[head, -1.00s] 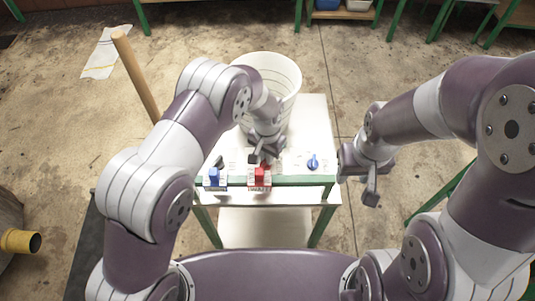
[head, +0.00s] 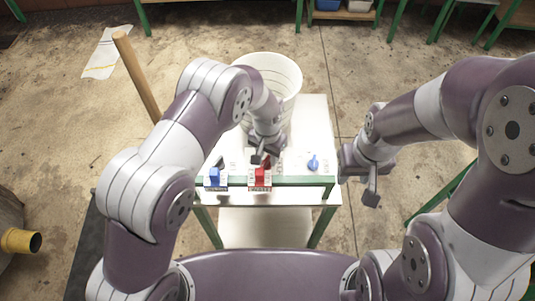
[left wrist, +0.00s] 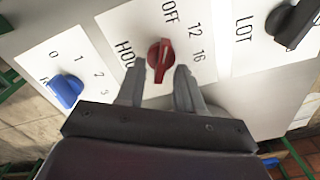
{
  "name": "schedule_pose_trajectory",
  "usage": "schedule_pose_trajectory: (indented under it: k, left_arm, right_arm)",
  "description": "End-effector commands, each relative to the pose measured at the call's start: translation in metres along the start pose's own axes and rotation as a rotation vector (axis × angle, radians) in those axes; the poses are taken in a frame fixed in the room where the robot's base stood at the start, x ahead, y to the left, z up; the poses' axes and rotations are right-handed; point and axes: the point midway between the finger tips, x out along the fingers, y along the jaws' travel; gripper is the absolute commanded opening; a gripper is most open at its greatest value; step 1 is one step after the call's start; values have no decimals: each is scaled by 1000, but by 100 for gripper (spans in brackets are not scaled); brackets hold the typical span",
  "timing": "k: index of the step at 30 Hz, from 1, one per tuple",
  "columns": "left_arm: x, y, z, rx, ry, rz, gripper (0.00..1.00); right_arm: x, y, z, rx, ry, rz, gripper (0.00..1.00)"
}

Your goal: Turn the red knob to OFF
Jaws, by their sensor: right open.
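The red knob (left wrist: 160,56) sits on a white label with OFF, 12 and 16 printed around it. In the left wrist view its ridge runs roughly up and down the picture, with OFF above; I cannot tell which end is the pointer. My left gripper (left wrist: 160,68) is open, its fingertips on either side of the knob's near part, with gaps visible. In the head view the left gripper (head: 262,156) is over the panel (head: 290,170) and mostly hides the knob. My right gripper (head: 358,180) is open and empty, right of the panel.
A blue knob (left wrist: 66,90) and a black knob (left wrist: 294,24) flank the red one. A blue switch (head: 214,177) and a red switch (head: 260,177) stand at the panel's front edge by a green rail (head: 300,181). A white bucket (head: 285,78) stands behind.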

Motion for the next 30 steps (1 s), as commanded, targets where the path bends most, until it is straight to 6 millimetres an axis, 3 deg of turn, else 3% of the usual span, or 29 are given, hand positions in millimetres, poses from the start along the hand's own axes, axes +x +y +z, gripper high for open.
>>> schedule_pose_trajectory:
  k: [5, 18, 23, 30]
  left_arm:
    - [-8, 0, -1, 1, 2, 0, 36]
    - [-112, 0, 0, 0, 3, 0, 36]
    - [-126, 0, 0, 0, 0, 0, 36]
    - [-127, 0, 0, 0, 0, 0, 36]
  right_arm:
    - [1, 0, 0, 0, 0, 0, 43]
    - [5, 0, 1, 0, 0, 0, 43]
    - [6, 0, 1, 0, 0, 0, 43]
    - [5, 0, 1, 0, 0, 0, 43]
